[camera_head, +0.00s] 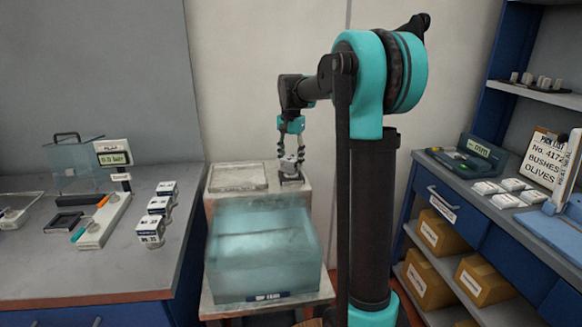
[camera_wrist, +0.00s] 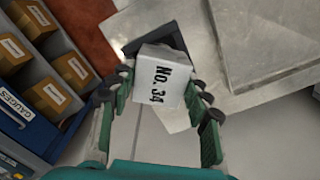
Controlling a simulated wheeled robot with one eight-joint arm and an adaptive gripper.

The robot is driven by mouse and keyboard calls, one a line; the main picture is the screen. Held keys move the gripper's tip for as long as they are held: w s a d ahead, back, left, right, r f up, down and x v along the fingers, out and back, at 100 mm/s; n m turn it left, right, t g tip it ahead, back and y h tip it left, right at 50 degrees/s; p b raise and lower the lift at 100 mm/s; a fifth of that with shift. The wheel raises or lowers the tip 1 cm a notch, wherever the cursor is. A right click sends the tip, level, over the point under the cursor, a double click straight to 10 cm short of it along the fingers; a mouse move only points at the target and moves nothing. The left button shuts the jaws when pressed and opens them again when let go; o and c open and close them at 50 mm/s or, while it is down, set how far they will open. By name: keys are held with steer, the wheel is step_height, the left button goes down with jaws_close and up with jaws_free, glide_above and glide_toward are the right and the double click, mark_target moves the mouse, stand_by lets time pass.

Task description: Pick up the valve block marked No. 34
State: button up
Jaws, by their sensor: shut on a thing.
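The valve block marked No. 34 (camera_wrist: 163,78) is a pale block with black lettering, seen close in the wrist view. My gripper (camera_wrist: 158,92) is shut on it, with green fingers on both sides. In the head view my gripper (camera_head: 290,152) points down at the back right of the small middle stand, and the block (camera_head: 290,166) shows just below its fingers. A dark square holder (camera_head: 290,180) lies under the block. I cannot tell whether the block touches it.
A pale flat plate (camera_head: 238,177) lies left of the block. A translucent teal bin (camera_head: 263,250) stands in front. Several labelled blocks (camera_head: 150,230) stand on the left bench.

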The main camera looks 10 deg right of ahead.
jaws_close()
steer(key=shift+r, duration=0.1)
